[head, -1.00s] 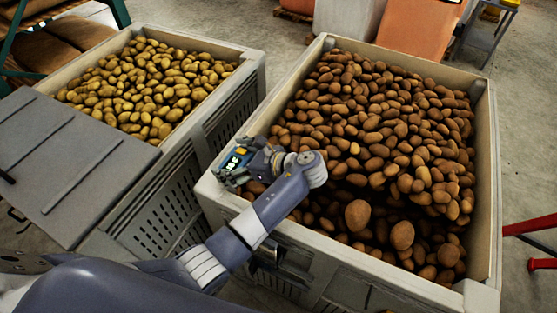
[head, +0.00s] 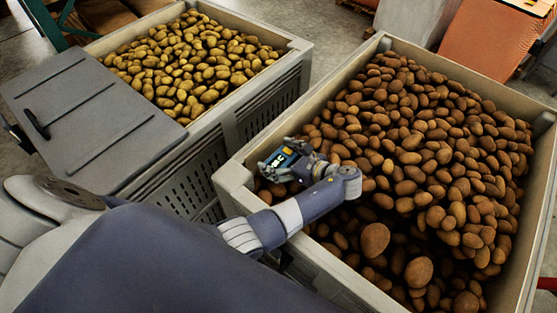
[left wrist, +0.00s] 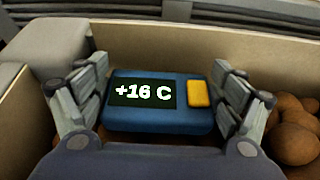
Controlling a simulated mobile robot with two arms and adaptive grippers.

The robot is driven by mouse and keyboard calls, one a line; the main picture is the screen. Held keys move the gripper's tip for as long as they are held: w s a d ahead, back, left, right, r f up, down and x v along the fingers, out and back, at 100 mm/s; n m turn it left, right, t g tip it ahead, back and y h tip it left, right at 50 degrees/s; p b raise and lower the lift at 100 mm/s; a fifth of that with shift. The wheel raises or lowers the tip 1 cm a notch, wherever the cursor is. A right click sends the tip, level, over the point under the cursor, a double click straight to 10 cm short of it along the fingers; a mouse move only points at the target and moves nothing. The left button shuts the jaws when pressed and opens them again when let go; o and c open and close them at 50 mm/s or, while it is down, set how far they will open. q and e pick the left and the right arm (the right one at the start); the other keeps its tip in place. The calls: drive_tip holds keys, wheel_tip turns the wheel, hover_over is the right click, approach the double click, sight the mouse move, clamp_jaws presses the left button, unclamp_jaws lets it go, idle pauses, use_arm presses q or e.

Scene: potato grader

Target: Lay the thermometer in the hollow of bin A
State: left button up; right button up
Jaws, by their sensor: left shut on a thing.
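The thermometer is a blue box (left wrist: 180,130) with a dark display reading +16 C and a yellow button; it also shows small in the head view (head: 289,154). My left gripper (head: 283,162) is shut on it, with fingers at both short ends in the left wrist view (left wrist: 155,90). It holds the thermometer over the near left corner of the right-hand bin (head: 236,172), which is full of brown potatoes. A darker, lower patch of potatoes (head: 372,212) lies near that bin's front, partly behind my forearm. I cannot read which bin is A. My right gripper is out of view.
Two large potatoes, one (head: 375,240) left of the other (head: 418,271), lie near the right bin's front wall. Orange and pale containers stand behind.

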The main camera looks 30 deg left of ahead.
use_arm(q)
drive_tip(key=shift+f, duration=0.9)
drive_tip(key=o, duration=1)
drive_tip(key=shift+f, duration=0.1)
drive_tip(key=shift+c, duration=0.2)
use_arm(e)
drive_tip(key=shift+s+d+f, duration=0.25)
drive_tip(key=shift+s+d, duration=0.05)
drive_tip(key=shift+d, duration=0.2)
